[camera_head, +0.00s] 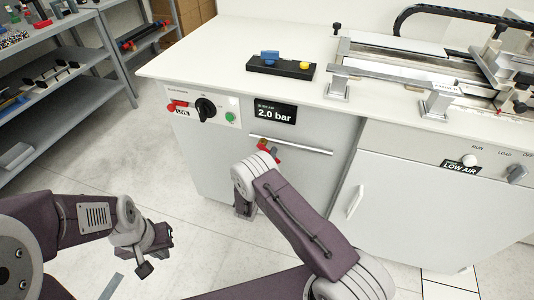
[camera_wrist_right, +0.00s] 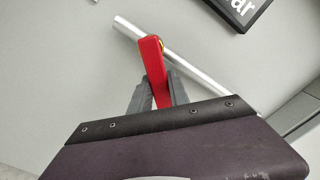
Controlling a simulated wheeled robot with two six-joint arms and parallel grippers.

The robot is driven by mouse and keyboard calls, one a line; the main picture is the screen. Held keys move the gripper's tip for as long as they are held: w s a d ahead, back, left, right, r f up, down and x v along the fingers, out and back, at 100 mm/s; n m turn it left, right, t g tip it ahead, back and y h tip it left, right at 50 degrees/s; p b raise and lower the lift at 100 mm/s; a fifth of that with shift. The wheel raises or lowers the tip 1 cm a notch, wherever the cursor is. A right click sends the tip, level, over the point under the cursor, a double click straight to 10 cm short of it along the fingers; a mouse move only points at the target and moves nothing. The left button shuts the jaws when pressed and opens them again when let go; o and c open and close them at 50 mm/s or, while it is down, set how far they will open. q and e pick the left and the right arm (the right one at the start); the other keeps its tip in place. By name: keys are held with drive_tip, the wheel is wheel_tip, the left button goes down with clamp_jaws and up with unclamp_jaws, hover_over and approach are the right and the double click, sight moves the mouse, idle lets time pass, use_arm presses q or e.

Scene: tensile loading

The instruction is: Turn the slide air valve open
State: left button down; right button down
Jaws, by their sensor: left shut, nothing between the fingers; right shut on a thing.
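In the right wrist view the lever (camera_wrist_right: 152,58) stands nearly upright between the fingers. In the head view my right arm hides most of the valve. My left gripper (camera_head: 155,258) is shut and empty, low over the floor at the left, away from the cabinet.
The right cabinet has a LOW AIR sign (camera_head: 460,166) and a grey selector knob (camera_head: 517,174). Shelves (camera_head: 60,85) stand left; floor between is clear.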

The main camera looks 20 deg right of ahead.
sight(276, 143)
drive_tip(key=n, duration=0.1)
drive_tip(key=r+n+p, duration=0.1)
drive_tip(key=n, duration=0.1)
drive_tip(key=d+n+p, duration=0.1)
drive_tip(key=shift+s+r+n, duration=0.3)
drive_tip(key=shift+r, duration=0.1)
drive_tip(key=shift+s+d+r+n+p, duration=0.1)
drive_tip(key=shift+r+n+p, duration=0.3)
drive_tip(key=shift+n, duration=0.65)
drive_tip(key=shift+r+n+p, duration=0.35)
drive_tip(key=shift+n, duration=0.7)
drive_tip(key=c, duration=1.2)
unclamp_jaws()
drive_tip(key=shift+c, duration=0.2)
drive_tip(key=p+v, duration=0.1)
drive_tip(key=v, duration=0.8)
